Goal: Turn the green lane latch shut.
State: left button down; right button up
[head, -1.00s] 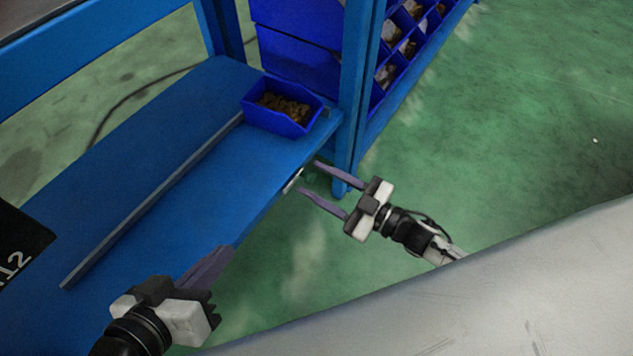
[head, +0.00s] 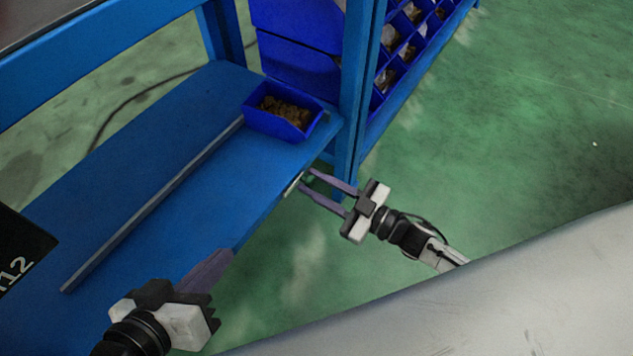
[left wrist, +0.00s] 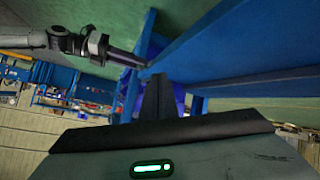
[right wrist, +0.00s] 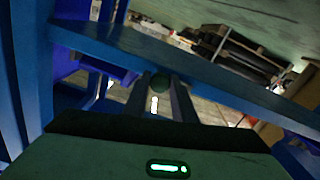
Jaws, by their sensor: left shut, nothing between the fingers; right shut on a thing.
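The green latch shows in the right wrist view as a small dark green round knob (right wrist: 160,84) between the fingertips of my right gripper (right wrist: 162,80). In the head view my right gripper (head: 306,180) reaches the front edge of the blue shelf, near its right end, and is shut on the knob with its fingers still apart. The knob is tiny and mostly hidden there, so I cannot tell its turn angle. A small pale plate (head: 293,184) sits on the shelf edge beside the fingertips. My left gripper (head: 229,254) is shut and empty at the shelf's front edge, lower left.
The blue shelf (head: 150,150) carries a long grey rail (head: 150,208) and a blue bin (head: 279,127) of brown parts. A blue post (head: 352,100) stands right behind my right gripper. A dark numbered panel (head: 22,250) is at far left. Green floor is clear to the right.

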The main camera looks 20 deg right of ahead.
jog(key=m+p, duration=0.3)
jog(key=m, duration=0.2)
jog(key=shift+r, duration=0.1)
jog(key=m+p, duration=0.1)
jog(key=m, duration=0.7)
jog(key=shift+s+m, duration=0.1)
jog(key=shift+m, duration=1.3)
pick_arm(q)
jog(key=shift+g+y, duration=0.8)
jog(key=shift+y, duration=0.1)
jog(key=shift+s+a+f, duration=0.2)
jog(key=shift+a+f, duration=0.45)
jog(key=shift+f, duration=0.3)
jog(key=shift+s+a+f, duration=0.2)
jog(key=shift+a+f, duration=0.45)
jog(key=shift+f, duration=0.3)
pick_arm(e)
jog(key=shift+m, duration=0.6)
pick_arm(q)
jog(key=shift+r, duration=0.1)
